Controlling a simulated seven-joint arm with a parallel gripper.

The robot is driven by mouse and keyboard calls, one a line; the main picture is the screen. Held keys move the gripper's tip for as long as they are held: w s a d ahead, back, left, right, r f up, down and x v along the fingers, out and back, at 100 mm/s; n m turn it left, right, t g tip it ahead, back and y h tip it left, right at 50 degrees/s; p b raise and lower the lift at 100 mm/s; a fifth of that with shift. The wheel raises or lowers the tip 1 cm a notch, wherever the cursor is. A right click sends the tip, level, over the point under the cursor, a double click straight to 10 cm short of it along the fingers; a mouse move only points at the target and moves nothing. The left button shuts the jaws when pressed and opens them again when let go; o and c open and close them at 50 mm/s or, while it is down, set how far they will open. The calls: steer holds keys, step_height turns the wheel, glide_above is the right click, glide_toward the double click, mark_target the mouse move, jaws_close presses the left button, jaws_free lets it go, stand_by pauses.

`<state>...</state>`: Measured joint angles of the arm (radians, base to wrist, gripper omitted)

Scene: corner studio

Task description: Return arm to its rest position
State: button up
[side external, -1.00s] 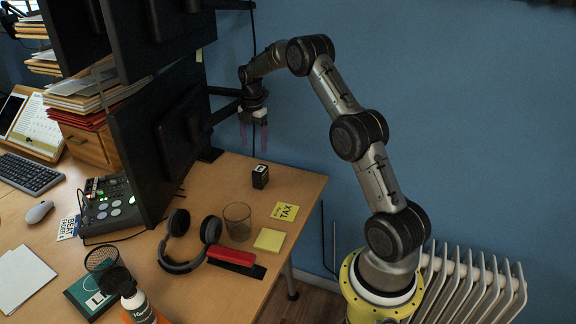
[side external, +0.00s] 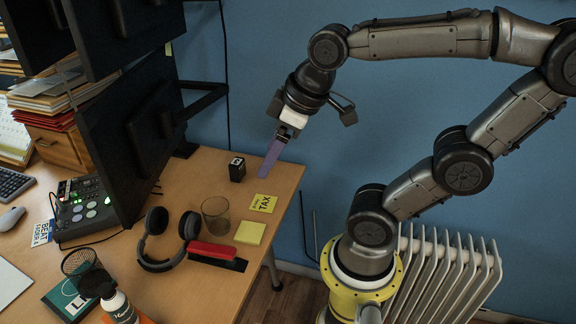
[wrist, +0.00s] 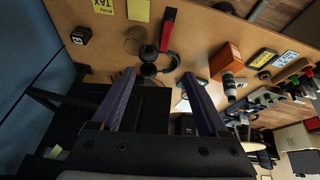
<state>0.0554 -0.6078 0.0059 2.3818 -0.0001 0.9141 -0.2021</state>
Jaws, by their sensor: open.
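My gripper (side external: 271,158) is in the air near the right rear edge of the desk (side external: 215,180), against the blue wall behind. Its purple fingers point down and nothing is held between them. In the wrist view the two fingers (wrist: 158,82) stand well apart, with the headphones (wrist: 160,62) and desk seen beyond. My arm rises from its yellow base, arches high to the right, and comes back left to the gripper.
A black cube (side external: 237,169), a clear cup (side external: 215,216), a yellow TAX note (side external: 263,203) and a red stapler (side external: 212,251) are on the desk. Monitors (side external: 128,145) stand at left. A white radiator (side external: 445,275) is beside my base. Open air lies right of the desk.

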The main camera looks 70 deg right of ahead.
steer(key=shift+m, duration=0.8)
steer(key=s, duration=0.1)
steer(key=s+f, duration=0.1)
steer(key=s+a, duration=0.1)
steer(key=shift+s+f, duration=0.25)
steer(key=shift+f, duration=0.15)
